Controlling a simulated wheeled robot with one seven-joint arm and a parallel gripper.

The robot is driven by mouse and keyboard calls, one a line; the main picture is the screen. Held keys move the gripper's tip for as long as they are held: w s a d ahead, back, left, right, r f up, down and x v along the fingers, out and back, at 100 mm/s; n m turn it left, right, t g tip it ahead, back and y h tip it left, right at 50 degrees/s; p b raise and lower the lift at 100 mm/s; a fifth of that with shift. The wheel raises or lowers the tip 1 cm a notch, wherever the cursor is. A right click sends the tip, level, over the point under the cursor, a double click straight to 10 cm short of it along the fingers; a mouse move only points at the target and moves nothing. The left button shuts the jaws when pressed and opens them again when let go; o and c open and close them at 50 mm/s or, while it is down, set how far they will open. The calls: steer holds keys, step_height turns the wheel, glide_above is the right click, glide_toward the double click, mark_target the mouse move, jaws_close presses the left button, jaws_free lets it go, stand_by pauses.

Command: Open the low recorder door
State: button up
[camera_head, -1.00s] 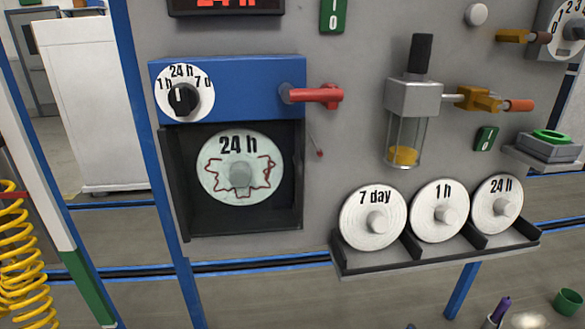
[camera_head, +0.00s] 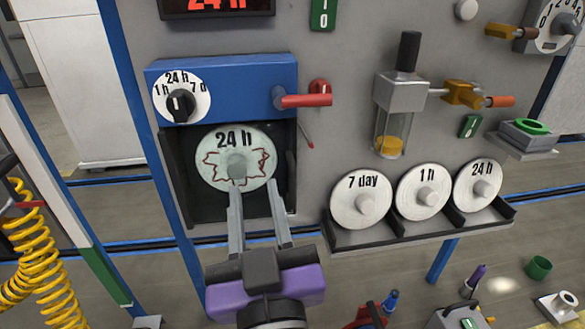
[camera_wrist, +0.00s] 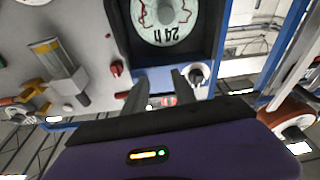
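The recorder on the grey panel has a blue upper box (camera_head: 235,80) with a black-pointer dial and a red lever (camera_head: 303,99) at its right. Below it is a black recess (camera_head: 186,207) holding a white 24 h chart disc (camera_head: 237,145), which also shows upside down in the wrist view (camera_wrist: 166,17). No separate door leaf or pane can be made out. My gripper (camera_head: 253,182) is open and empty, its two fingers pointing up in front of the disc's lower edge. The fingers hide part of the recess. In the wrist view the fingers (camera_wrist: 161,84) are apart.
A tray (camera_head: 435,228) with three spare discs stands right of the recorder. A glass-bowled filter unit (camera_head: 392,135) and a red-tipped valve (camera_head: 495,101) are on the panel. A yellow coiled hose (camera_head: 38,255) hangs at the left. A thin red-tipped pin (camera_head: 306,136) hangs beside the recess.

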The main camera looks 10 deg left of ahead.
mark_target(292, 179)
steer(key=shift+w+d+f+m+g+h+p, duration=0.3)
steer(key=shift+w+d+f+m+h, duration=0.45)
steer(key=shift+w, duration=0.95)
steer(key=shift+w+d+f+m+g+h+p, duration=0.1)
steer(key=shift+w+d+f+m+h+p, duration=0.15)
steer(key=shift+w+d+m+h+p, duration=0.95)
steer(key=shift+w+a+f+m+g+h+b, duration=0.1)
steer(key=shift+w+a+f+g+h+b, duration=0.3)
steer(key=shift+w, duration=1.8)
steer(key=shift+d+f, duration=0.1)
steer(key=shift+d, duration=0.05)
jaws_close()
